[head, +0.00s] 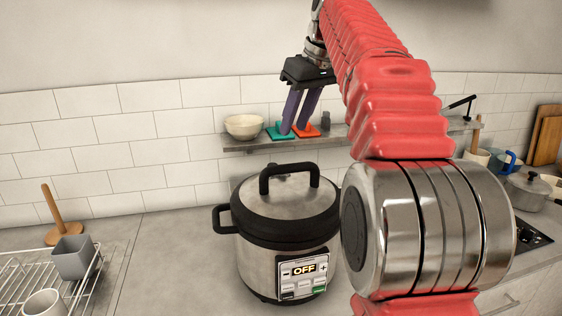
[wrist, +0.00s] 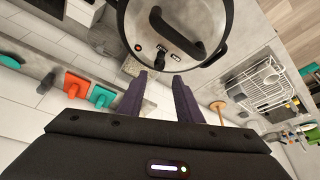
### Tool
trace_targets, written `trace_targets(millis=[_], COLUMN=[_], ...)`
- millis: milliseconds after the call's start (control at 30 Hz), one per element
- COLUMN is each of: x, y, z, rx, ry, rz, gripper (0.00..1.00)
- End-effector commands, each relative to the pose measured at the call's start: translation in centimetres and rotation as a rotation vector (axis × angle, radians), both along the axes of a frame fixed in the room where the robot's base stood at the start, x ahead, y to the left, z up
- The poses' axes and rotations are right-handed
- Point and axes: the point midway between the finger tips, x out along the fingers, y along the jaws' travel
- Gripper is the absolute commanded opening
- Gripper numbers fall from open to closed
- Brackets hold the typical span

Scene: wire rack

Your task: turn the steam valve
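The cooker (head: 287,240) is a steel pot with a black rim, standing on the counter; its panel reads OFF. Its lid (head: 270,199) is on, with a black arched handle (head: 264,181). In the wrist view the lid (wrist: 155,10) shows a small red-centred round fitting (wrist: 138,47) and a small fitting beside the handle's end (wrist: 174,57); I cannot tell which is the steam valve. In the head view the handle mostly hides them. My gripper (head: 294,130) has two purple fingers, apart and empty, above and behind the lid. Its fingertips (wrist: 159,75) are near the lid's edge.
A wall shelf (head: 255,144) behind the cooker holds a bowl (head: 243,126), a teal item (head: 279,132) and an orange item (head: 309,131). A dish rack (head: 93,272) stands at left with a grey cup (head: 72,257).

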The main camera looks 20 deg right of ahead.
Motion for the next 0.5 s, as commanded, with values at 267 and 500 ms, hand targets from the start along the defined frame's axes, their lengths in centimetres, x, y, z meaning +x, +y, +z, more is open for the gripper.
trace_targets(millis=[267,500], x=[1.2,2.5], y=[0.5,0.9], z=[-3.1,-6.5], rx=[0.0,0.0], ry=[0.001,0.001], rz=[0.001,0.001], gripper=[0.32,0.32])
